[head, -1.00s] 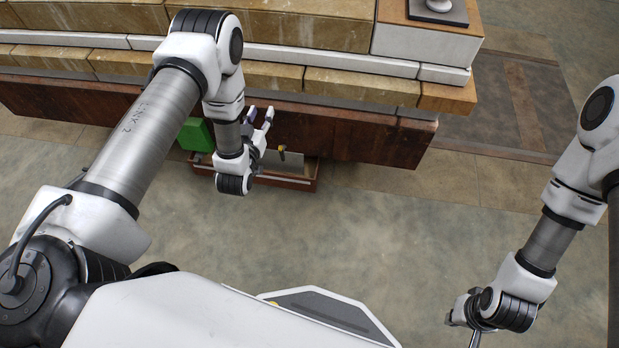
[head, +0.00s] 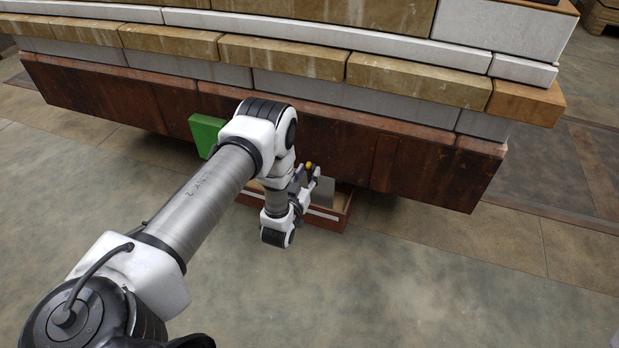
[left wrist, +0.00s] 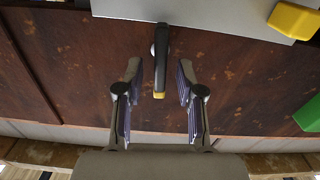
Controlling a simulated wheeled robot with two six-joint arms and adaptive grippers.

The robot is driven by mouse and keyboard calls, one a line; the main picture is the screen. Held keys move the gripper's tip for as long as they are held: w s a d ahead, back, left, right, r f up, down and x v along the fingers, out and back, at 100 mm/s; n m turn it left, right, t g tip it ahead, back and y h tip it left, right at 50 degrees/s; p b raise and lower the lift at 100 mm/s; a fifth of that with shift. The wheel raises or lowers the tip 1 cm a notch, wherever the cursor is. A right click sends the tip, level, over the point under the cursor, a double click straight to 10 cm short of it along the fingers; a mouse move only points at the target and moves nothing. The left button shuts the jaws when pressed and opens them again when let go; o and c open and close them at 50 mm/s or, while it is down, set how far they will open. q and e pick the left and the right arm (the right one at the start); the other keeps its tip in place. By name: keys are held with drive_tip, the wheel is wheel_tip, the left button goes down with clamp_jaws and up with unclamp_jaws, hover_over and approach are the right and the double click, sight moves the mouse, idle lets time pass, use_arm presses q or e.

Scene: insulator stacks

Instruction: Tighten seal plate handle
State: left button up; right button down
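The seal plate handle (left wrist: 161,62) is a dark lever with a yellow end in the left wrist view. It extends from the edge of a light grey plate (left wrist: 200,12). My left gripper (left wrist: 160,80) is open, its fingers on either side of the handle in that view with visible gaps; depth is hard to judge. In the head view, the left gripper (head: 308,175) is beside the handle's yellow tip (head: 309,165), and the grey plate (head: 325,190) is partly hidden behind a finger. My right gripper is out of view.
A rusty brown beam (head: 400,160) runs under the tan and white block stack (head: 285,60). A green block (head: 206,133) is left of the gripper. An open reddish-brown box (head: 335,217) lies below the plate. A yellow block (left wrist: 293,20) is at upper right. The front floor is clear.

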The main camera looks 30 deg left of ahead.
use_arm(q)
drive_tip(key=shift+w+a, duration=0.15)
drive_tip(key=shift+w, duration=0.5)
clamp_jaws()
